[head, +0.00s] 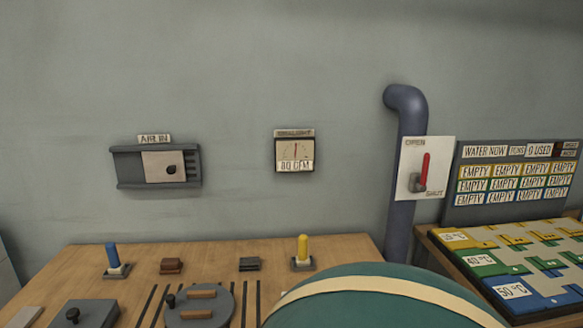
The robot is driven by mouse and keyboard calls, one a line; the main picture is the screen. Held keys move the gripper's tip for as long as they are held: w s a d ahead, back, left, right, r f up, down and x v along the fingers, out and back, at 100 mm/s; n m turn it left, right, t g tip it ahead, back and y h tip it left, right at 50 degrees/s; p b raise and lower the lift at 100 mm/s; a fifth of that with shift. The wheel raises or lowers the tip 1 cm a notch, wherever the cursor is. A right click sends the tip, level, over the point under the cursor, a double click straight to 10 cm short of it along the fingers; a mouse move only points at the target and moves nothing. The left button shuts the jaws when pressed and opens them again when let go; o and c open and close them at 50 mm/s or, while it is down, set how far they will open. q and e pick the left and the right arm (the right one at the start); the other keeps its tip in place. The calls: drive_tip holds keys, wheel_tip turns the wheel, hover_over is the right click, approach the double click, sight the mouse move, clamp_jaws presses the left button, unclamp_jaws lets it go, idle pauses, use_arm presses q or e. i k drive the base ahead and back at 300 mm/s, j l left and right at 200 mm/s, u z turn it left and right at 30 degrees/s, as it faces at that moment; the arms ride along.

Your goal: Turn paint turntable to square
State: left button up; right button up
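A round grey disc (187,317), which looks like the paint turntable, sits on the wooden bench (335,252) at the bottom of the head view. It carries two brown blocks (201,294) and a small black knob (171,300) at its left edge. The picture's bottom edge cuts off its near part. Dark parallel lines run on the bench beside it. I cannot tell from this whether the disc is square to them. Neither of my grippers is in view.
A large green dome with a cream band (370,285) blocks the bench's front right. A blue-handled lever (113,258) and a yellow-handled lever (303,250) stand behind the disc. A pipe (407,150), a red-handled switch (424,172) and a coloured board (515,255) are at right.

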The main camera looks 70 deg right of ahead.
sight(205, 305)
drive_tip(key=z, duration=1.5)
